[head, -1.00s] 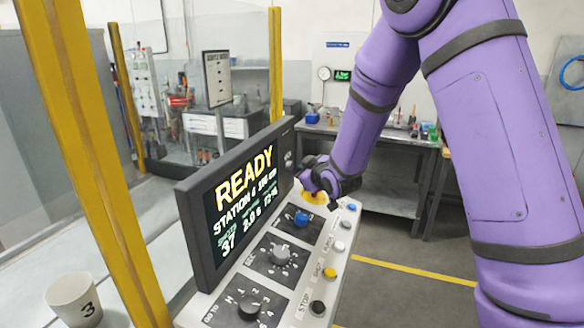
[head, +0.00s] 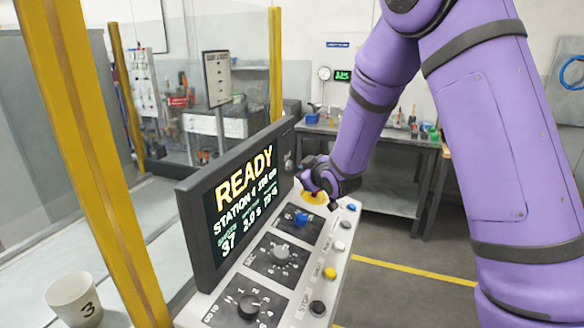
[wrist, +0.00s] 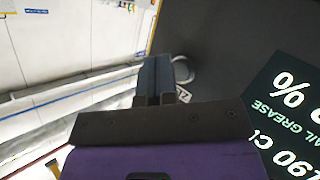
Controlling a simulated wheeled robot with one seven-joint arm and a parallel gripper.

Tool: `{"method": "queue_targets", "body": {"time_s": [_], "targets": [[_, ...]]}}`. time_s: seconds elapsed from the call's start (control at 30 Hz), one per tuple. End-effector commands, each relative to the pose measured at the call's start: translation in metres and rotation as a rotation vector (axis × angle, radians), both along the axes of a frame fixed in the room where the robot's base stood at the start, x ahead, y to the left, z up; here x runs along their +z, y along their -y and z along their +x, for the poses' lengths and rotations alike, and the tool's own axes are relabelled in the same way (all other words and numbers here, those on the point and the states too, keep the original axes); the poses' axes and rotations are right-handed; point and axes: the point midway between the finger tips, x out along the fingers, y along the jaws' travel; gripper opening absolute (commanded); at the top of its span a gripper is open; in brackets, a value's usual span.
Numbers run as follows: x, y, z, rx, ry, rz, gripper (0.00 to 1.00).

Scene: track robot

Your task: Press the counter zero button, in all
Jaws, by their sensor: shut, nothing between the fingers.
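My gripper (head: 304,173) is at the right end of the black display (head: 235,200), above the far end of the control panel. In the wrist view its two dark fingers (wrist: 157,78) are together and empty. A grey ring (wrist: 184,70) on the dark display frame lies just right of the fingertips. A small white label (wrist: 184,96) under it is partly hidden by the fingers; only a "Z" is readable. A small light fitting (head: 288,160) shows on the frame in the head view. I cannot tell whether the fingers touch the frame.
The panel holds a blue knob (head: 300,219), a grey dial (head: 280,252), a black dial (head: 248,306), and blue (head: 351,207), white (head: 345,224), yellow (head: 329,273) and black (head: 317,307) buttons. A yellow post (head: 95,170) and a cup (head: 74,298) stand left.

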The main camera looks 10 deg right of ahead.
Motion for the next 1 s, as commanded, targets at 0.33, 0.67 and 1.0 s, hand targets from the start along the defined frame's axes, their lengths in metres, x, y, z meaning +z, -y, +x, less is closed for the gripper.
{"method": "queue_targets", "body": {"time_s": [0.33, 0.67, 1.0], "targets": [[0.0, 0.0, 0.0, 0.0, 0.0, 0.0, 0.0], [-0.0001, -0.0065, 0.0039, 0.001, -0.001, 0.0, 0.0], [0.0, -0.0072, 0.0046, 0.0, 0.0, 0.0, 0.0]]}}
